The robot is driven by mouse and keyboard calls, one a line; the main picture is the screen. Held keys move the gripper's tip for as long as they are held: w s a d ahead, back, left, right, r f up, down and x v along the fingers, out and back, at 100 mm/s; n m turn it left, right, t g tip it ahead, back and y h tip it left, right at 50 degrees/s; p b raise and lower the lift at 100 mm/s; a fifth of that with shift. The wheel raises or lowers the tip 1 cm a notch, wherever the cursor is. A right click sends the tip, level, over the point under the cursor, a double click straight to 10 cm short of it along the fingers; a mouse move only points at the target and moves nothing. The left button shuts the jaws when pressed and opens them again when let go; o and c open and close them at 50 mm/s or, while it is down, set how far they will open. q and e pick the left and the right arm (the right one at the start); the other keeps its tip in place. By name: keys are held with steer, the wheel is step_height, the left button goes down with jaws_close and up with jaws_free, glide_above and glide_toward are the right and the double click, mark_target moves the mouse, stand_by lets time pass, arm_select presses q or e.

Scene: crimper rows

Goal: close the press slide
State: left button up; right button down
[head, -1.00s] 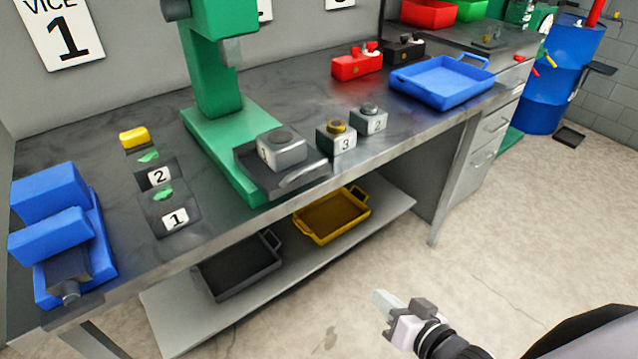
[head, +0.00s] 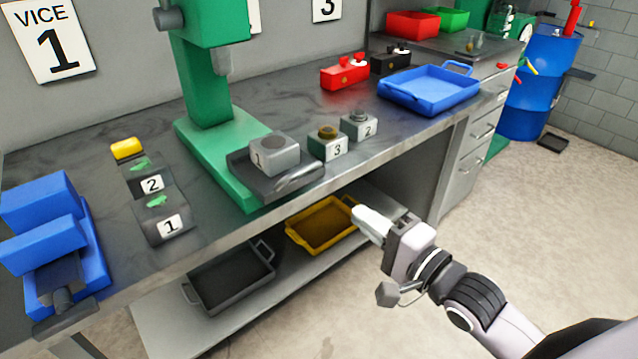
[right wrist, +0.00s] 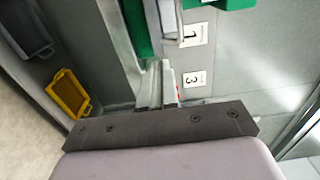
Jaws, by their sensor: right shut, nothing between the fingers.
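The green press (head: 205,75) stands on the workbench. Its dark grey slide (head: 262,187) sticks out in front of the green base toward the bench's front edge, with a metal handle (head: 295,180) on its front. A grey block marked 1 (head: 275,155) sits on the slide. My right gripper (head: 358,215) is shut and empty, in front of the bench and to the right of the slide, apart from it. Its closed fingers also show in the right wrist view (right wrist: 162,85), where part of the green press shows near them. My left gripper is not in view.
Blocks marked 3 (head: 328,143) and 2 (head: 359,125) stand right of the slide. A blue vice (head: 50,235) is at the left and a blue tray (head: 430,90) at the right. Yellow (head: 318,225) and black trays (head: 230,280) lie on the lower shelf.

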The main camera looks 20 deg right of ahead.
steer(key=p, duration=0.1)
glide_toward(291, 163)
steer(key=w, duration=0.1)
steer(key=w+f, duration=0.1)
steer(key=w, duration=0.1)
steer(key=shift+w+f, duration=0.35)
steer(key=shift+w, duration=0.1)
steer(key=b+x, duration=0.1)
steer(key=x, duration=0.7)
steer(key=shift+w+a+b, duration=0.1)
steer(key=shift+w+b, duration=0.25)
steer(key=shift+s, duration=0.1)
